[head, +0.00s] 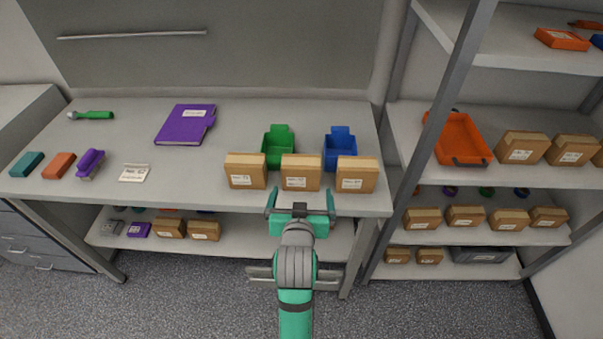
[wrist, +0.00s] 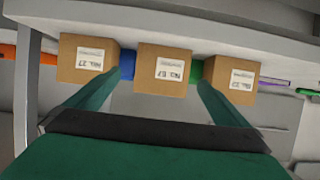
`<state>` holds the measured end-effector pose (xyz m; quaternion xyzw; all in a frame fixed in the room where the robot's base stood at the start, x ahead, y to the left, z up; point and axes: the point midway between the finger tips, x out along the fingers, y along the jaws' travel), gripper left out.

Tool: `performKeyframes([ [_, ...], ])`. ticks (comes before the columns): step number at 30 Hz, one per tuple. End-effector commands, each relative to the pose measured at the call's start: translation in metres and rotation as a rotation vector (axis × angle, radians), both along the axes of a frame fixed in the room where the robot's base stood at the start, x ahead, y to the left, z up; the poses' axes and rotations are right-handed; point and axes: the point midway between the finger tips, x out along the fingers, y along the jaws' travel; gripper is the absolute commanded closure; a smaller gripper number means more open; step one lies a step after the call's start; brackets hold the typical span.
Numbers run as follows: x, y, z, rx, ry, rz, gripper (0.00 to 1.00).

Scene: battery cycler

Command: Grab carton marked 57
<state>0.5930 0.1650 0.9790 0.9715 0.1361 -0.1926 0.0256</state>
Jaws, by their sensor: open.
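Three brown cartons stand in a row on the bench's front edge: left (head: 246,171), middle (head: 300,172) and right (head: 356,175). Each has a white label, with print too small and blurred in the head view to tell which is 57. The wrist view is turned around and shows the right carton (wrist: 87,58) at left, the middle one (wrist: 162,70) in the centre and the left one (wrist: 231,80) at right; their numbers are not surely legible. My gripper (head: 300,200) is open and empty in front of the middle carton, its fingers spread to either side, apart from it.
A green bin (head: 278,147) and a blue bin (head: 340,147) stand close behind the cartons. A purple binder (head: 185,125) and small items lie further left on the bench (head: 235,120). A shelf rack (head: 441,110) with more cartons and an orange tray (head: 461,140) stands at right.

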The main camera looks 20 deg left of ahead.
Motion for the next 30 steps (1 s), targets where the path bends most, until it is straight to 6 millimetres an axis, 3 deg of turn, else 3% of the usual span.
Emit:
performKeyframes([
  [12,0.045,0.014,-0.014,-0.004,0.002,0.002,0.00],
  [19,0.058,0.019,-0.018,-0.003,0.000,0.002,0.00],
  [30,0.097,0.035,-0.028,-0.003,0.001,0.003,0.00],
])
